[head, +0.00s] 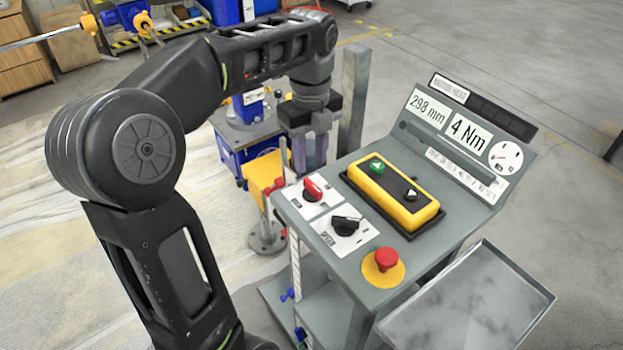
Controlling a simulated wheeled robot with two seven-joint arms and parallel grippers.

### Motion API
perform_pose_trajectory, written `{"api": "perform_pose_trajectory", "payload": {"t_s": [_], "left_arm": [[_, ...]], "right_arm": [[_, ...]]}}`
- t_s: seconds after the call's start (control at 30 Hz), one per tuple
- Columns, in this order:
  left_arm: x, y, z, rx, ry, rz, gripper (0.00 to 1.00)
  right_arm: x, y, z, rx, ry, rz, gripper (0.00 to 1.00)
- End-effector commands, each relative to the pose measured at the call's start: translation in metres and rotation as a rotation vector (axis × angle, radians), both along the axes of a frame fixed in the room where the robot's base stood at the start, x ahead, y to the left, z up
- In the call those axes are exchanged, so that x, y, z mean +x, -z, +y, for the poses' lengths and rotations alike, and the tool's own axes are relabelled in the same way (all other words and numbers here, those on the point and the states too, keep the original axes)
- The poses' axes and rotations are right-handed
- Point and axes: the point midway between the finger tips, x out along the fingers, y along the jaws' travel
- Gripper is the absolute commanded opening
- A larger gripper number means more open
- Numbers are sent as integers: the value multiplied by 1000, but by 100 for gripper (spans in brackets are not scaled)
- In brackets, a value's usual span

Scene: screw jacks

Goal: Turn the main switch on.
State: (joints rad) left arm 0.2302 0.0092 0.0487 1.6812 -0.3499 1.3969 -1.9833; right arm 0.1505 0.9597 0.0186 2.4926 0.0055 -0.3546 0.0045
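The main switch looks to be the red rotary knob (313,188) on a white plate at the left rear corner of the grey control console (345,267). The lettering on its plate is too small to read. My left gripper (309,165) points down just behind the red knob, apart from it as far as I can tell. Its two fingers show with a gap between them and nothing held. The fingertips are partly hard to make out against the blue and yellow equipment behind. My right gripper is not in view.
A black speed knob (346,224), a red emergency button (385,260) and a yellow box with a green and a black button (393,193) share the console top. A display panel (462,135) rises behind. A grey post (354,95) stands close to my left gripper.

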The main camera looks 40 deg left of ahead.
Motion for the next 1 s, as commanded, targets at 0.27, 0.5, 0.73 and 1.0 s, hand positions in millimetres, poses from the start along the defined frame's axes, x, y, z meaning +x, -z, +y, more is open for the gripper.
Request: {"api": "perform_pose_trajectory", "payload": {"t_s": [0.27, 0.5, 0.73, 1.0], "left_arm": [[-1, 42, 0, -1, -1, 4, 35], [0, 66, 0, 0, 0, 1, 35], [0, 69, 0, 0, 0, 0, 35], [0, 68, 0, 0, 0, -1, 17]], "right_arm": [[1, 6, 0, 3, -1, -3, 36], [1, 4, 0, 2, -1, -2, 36], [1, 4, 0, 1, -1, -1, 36], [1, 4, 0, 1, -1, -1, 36]]}}
